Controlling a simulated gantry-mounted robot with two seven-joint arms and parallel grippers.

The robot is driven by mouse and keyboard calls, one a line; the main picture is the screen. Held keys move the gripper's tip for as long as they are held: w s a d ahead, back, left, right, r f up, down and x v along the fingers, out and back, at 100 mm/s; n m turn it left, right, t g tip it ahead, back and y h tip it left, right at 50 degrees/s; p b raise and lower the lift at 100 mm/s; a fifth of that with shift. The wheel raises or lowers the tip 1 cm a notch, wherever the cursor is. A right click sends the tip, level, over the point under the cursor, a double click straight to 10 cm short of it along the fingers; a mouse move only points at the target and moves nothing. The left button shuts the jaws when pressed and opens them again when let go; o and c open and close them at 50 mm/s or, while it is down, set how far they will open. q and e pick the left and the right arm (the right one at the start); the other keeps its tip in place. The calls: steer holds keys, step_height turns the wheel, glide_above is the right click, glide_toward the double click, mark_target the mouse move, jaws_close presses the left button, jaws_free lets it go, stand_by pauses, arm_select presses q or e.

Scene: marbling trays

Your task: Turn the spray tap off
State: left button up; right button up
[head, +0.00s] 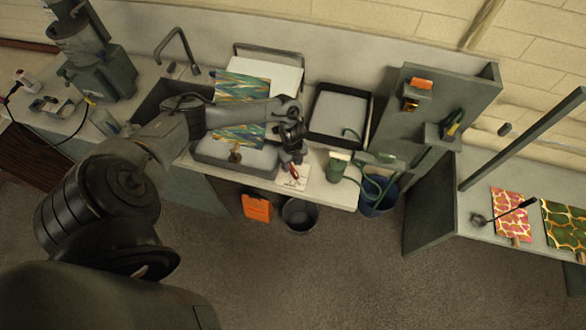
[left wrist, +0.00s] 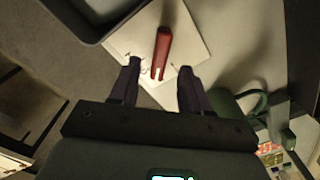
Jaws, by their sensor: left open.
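No part is clearly recognisable as the spray tap. In the head view a green hose (head: 374,186) loops at the counter's right end, beside a green fitting (head: 338,166) with a pale top. An orange item (head: 421,84) and a small brass-coloured item (head: 410,105) sit on the upright grey panel. My left gripper (head: 294,158) is open and empty above the counter's front edge. My right gripper is not in view.
A shallow grey tray (head: 205,155) and a black-rimmed tray (head: 368,112) stand on the counter. A blue bucket (head: 379,205) and a dark bin (head: 300,217) are below its front edge. The upright panel (head: 460,95) bounds the right side.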

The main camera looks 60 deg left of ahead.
mark_target(293, 169)
arm_select(q)
steer(key=shift+f, duration=2.35)
jaws_close()
